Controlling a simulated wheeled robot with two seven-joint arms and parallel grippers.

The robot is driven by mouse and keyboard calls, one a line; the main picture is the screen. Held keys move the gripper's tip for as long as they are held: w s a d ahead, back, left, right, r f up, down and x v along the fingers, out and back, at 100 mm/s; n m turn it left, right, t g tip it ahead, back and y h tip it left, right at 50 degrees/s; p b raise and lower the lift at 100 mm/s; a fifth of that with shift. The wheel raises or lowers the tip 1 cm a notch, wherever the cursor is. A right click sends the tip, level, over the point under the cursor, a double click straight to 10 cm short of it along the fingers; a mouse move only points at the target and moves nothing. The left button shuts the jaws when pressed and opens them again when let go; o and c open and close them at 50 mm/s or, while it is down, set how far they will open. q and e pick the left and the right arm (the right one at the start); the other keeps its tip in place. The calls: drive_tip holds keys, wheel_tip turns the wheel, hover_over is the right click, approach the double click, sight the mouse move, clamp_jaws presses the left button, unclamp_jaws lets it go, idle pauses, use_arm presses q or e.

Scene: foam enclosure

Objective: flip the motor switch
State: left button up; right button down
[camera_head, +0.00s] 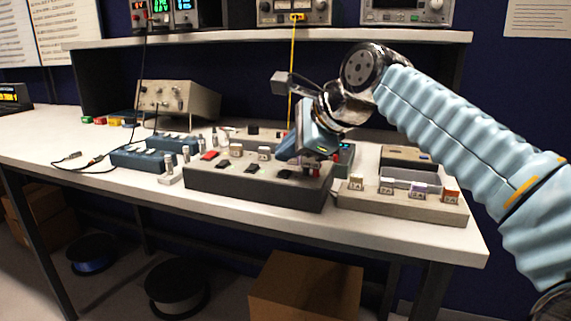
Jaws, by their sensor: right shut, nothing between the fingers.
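A dark grey switch panel (255,188) lies on the white workbench. I cannot read which switch is the motor switch. My right gripper (318,165) is shut and empty, pointing down at the panel's right end, over or against its top. The gripper hides part of that end, and I cannot tell whether the fingertips touch a switch. My left gripper is not in view.
A beige tray (400,205) with labelled tags stands right of the panel. Blue boxes (143,158) and a loose cable lie to the left. A beige instrument (178,101) stands behind them. A shelf (270,40) with instruments hangs above. The bench's left front is clear.

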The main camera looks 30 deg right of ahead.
drive_tip(key=r+p, duration=0.4)
drive_tip(key=r, duration=0.1)
drive_tip(key=shift+s+a+p, duration=0.2)
drive_tip(key=shift+p, duration=0.15)
idle(0.6)
